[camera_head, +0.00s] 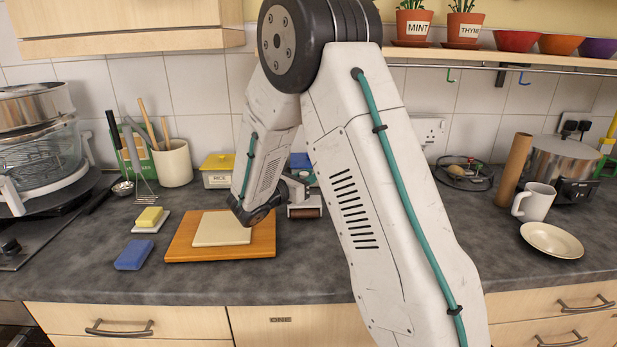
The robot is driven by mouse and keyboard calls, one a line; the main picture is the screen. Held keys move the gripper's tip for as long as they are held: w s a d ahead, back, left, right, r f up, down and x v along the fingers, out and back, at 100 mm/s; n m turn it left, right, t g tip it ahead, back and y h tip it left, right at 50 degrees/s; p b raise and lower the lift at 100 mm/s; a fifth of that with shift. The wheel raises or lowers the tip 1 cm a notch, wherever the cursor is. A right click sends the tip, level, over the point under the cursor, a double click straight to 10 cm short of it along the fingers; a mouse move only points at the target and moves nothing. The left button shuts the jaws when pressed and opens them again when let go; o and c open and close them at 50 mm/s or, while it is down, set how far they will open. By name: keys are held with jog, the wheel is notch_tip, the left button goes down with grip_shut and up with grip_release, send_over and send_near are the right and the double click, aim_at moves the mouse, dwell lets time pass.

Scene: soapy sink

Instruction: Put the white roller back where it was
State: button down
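My gripper (298,188) is at the back middle of the worktop, small and largely hidden behind my own arm. Its fingers cannot be made out, so I cannot tell if it is open or shut. A small pale piece with a brownish, cylinder-like lower part (305,211) shows at the gripper, just right of the wooden board. I cannot tell whether this is the white roller or part of my gripper. No other white roller is clearly visible. The wooden board (180,252) carries a flat cream slab (222,229).
A blue sponge (133,254) and a yellow block on a white dish (148,219) lie left of the board. A yellow-lidded rice box (217,171) stands behind it. At right are a brown tube (514,170), white mug (535,202) and plate (552,240).

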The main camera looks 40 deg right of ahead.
jog(key=shift+s+f, duration=0.1)
jog(key=shift+f, duration=0.55)
jog(key=c, duration=1.3)
grip_release()
jog(key=shift+f, duration=0.15)
jog(key=shift+o, duration=0.2)
jog(key=shift+r, duration=0.2)
